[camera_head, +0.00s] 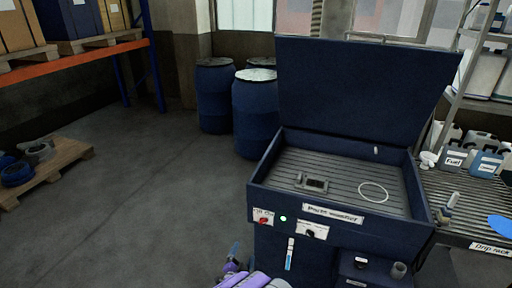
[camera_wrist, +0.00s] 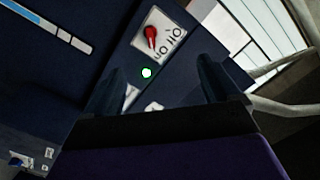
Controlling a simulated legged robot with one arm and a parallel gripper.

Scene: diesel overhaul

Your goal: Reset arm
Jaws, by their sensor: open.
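My gripper (camera_wrist: 160,85) is open and empty in the wrist view, with its two dark fingers apart. It faces the front panel of the blue parts washer (camera_head: 380,207). Between and beyond the fingers are a lit green light (camera_wrist: 147,72) and a red switch (camera_wrist: 151,37) on a white label. In the head view my purple arm shows at the bottom, low in front of the washer, and a blue finger (camera_head: 234,251) rises at its left. The washer's lid is up. A small metal part (camera_head: 312,183) and a white ring (camera_head: 373,192) lie on its slatted tray.
Blue barrels (camera_head: 257,110) stand behind the washer. A drip rack (camera_head: 468,205) with bottles is at the right. A pallet (camera_head: 60,165) with parts and an orange-beamed rack (camera_head: 70,63) are at the left. The floor at left centre is clear.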

